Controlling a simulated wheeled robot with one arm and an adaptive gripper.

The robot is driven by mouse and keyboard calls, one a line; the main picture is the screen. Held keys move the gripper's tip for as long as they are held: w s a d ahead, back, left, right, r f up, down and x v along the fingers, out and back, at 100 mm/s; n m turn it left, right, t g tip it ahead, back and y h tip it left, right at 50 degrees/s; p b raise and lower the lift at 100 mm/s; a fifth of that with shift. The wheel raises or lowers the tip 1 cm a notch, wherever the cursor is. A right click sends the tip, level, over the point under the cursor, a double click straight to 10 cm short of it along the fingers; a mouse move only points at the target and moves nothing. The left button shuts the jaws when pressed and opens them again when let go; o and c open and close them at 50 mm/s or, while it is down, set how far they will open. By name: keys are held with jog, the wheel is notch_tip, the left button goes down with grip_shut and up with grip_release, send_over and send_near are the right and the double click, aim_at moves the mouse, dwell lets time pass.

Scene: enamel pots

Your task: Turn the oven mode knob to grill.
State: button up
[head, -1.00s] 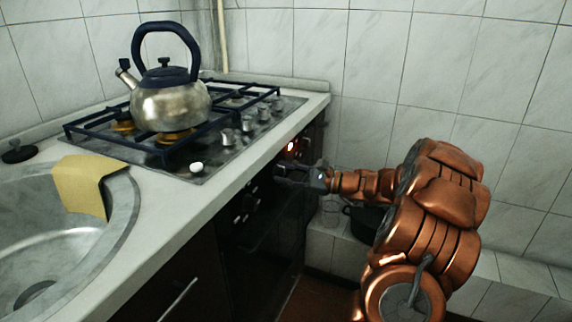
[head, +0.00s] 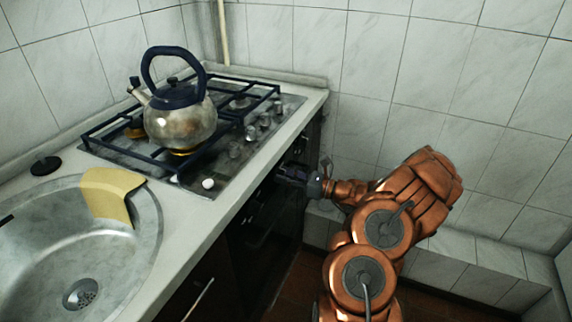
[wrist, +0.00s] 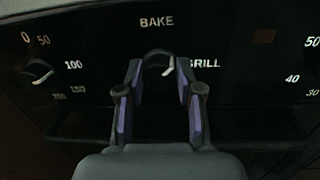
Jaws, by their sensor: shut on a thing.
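The oven mode knob (wrist: 157,58) is a dark round knob with a white pointer mark, between the fingers of my gripper (wrist: 160,70) in the wrist view. My gripper is shut on it, with one finger on each side. The pointer leans up and right, between the word BAKE (wrist: 157,22) above and the word GRILL (wrist: 205,63) at the right. In the head view my gripper (head: 287,172) reaches the dark oven front (head: 262,215), and the knob is hidden there.
Another dial (wrist: 37,72) with numbers sits at the left of the panel; more numbers show at the right edge. In the head view a kettle (head: 180,122) stands on the gas hob. A sink (head: 75,235) with a yellow cloth (head: 108,192) is at the left.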

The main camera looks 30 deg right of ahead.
jog(key=m+p, duration=0.4)
jog(key=shift+r, duration=0.2)
jog(key=m+p, duration=0.2)
jog(key=m, duration=0.1)
jog(key=m+t+h+p, duration=0.1)
jog(key=m, duration=0.1)
jog(key=shift+f, duration=0.25)
jog(key=shift+m, duration=0.3)
jog(key=o, duration=1.1)
jog(key=shift+o, duration=0.2)
jog(key=v, duration=1.2)
